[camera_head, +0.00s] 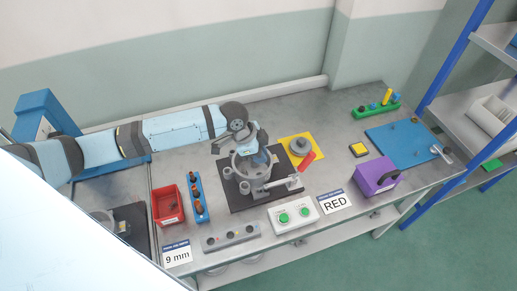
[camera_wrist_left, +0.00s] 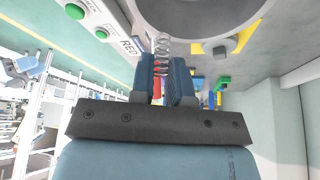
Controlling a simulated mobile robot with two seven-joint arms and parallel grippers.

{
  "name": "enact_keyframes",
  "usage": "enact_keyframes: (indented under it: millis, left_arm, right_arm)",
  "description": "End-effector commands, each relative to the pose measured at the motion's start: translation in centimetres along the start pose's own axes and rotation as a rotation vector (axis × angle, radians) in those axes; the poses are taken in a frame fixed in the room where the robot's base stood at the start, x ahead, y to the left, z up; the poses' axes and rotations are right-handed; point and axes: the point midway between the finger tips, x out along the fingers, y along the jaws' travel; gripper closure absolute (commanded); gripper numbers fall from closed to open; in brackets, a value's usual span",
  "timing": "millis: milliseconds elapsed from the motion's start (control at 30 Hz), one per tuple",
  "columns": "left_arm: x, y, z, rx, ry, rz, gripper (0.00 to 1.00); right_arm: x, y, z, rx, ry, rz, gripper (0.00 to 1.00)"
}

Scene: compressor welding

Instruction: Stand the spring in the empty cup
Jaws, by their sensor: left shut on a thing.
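My left gripper (camera_wrist_left: 161,72) is shut on a thin metal coil spring (camera_wrist_left: 162,48), which sticks out past the fingertips in the left wrist view. In the head view the left gripper (camera_head: 251,137) is above the grey round housing (camera_head: 238,163) on a black base plate (camera_head: 233,203). The spring cannot be made out in the head view. In the wrist view the housing's round rim (camera_wrist_left: 248,34) is close beyond the spring; I cannot tell whether they touch. The empty cup cannot be made out; the arm and rim hide much of the housing's inside. My right gripper is not in view.
Around the housing are a red bin (camera_head: 167,205), a blue rack (camera_head: 197,197), a button box (camera_head: 293,216), a yellow mat (camera_head: 286,157) with a grey part, a red cylinder (camera_head: 306,161) and a purple box (camera_head: 376,176). A blue mat (camera_head: 400,143) lies at right.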

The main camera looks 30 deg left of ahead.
Motion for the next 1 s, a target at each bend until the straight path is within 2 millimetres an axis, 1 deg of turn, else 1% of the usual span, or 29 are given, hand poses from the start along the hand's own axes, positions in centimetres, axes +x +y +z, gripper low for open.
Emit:
enact_keyframes:
  millis: [100, 267, 567, 767, 800, 1000]
  left_arm:
    - [0.3, -0.5, 0.3, 0.069, -0.001, 0.031, 1.0]
    - [0.6, -0.8, 0.6, 0.113, 0.0, 0.049, 1.0]
    - [0.6, -0.8, 0.6, 0.116, -0.001, 0.05, 1.0]
    - [0.4, -0.8, 0.6, 0.112, 0.005, 0.05, 1.0]
    - [0.9, -0.8, 0.8, 0.113, 0.005, 0.05, 1.0]
    - [2.3, -0.8, 1.4, 0.113, 0.004, 0.051, 1.0]
  right_arm:
    - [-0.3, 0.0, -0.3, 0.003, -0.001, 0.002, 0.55]
    - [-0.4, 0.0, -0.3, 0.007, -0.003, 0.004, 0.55]
    - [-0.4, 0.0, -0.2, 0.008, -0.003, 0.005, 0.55]
    - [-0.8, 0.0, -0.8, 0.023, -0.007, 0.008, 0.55]
    - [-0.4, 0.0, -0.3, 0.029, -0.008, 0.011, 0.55]
    - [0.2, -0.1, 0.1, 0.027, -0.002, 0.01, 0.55]
